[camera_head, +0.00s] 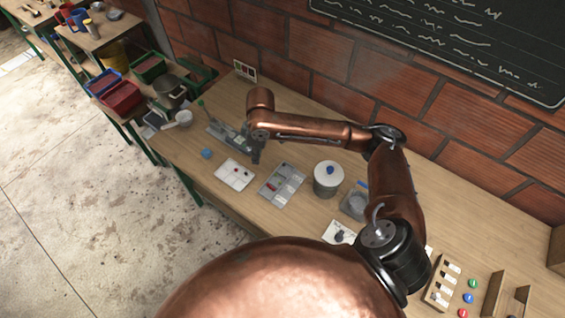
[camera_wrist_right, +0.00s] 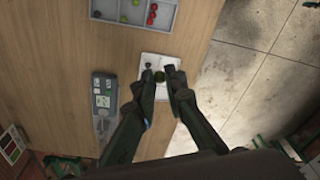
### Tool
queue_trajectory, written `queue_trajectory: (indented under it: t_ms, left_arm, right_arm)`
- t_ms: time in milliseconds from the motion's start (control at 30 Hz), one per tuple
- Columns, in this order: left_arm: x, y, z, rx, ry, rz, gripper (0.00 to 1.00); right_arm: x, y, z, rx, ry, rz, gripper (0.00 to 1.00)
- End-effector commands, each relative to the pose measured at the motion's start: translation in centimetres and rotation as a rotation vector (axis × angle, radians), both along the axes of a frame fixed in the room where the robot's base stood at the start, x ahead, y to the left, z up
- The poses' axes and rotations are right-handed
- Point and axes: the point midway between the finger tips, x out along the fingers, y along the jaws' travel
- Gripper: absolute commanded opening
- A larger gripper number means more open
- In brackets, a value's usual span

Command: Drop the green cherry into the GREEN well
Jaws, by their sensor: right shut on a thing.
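My right gripper (camera_head: 256,160) reaches down over the bench near the white plate (camera_head: 234,173). In the wrist view its fingers (camera_wrist_right: 162,80) are closed around a small dark green cherry (camera_wrist_right: 159,76), held between the tips. The white plate (camera_wrist_right: 160,62) lies below the cherry; I cannot tell the height between them. The plate has small dark round marks or wells, partly hidden by the fingers, and I cannot make out which one is green. A grey divided tray (camera_head: 283,182) with green and red cherries lies beside it. My left gripper is not in view.
A grey device (camera_wrist_right: 103,95) lies beside the plate. A blue round thing (camera_head: 207,153) is near the bench's front edge. A brick wall and chalkboard (camera_head: 460,40) are behind.

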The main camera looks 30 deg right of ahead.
Motion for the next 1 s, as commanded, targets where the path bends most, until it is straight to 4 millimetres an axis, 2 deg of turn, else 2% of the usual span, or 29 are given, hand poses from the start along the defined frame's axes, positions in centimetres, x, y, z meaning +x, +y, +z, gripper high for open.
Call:
queue_trajectory:
  t_ms: [33,433,800,1000]
  left_arm:
    - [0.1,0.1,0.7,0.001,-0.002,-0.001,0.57]
    - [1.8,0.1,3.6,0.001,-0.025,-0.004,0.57]
    - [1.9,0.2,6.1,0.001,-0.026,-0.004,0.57]
    - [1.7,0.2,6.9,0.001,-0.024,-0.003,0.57]
  right_arm:
    - [0.1,-0.4,-0.3,0.0,0.004,0.09,0.05]
    - [0.6,-3.4,-4.9,0.002,0.003,0.907,0.05]
    - [-0.1,-7.0,-9.5,0.001,0.003,1.677,0.05]
    - [-0.8,-8.5,-11.4,0.001,0.002,1.968,0.05]
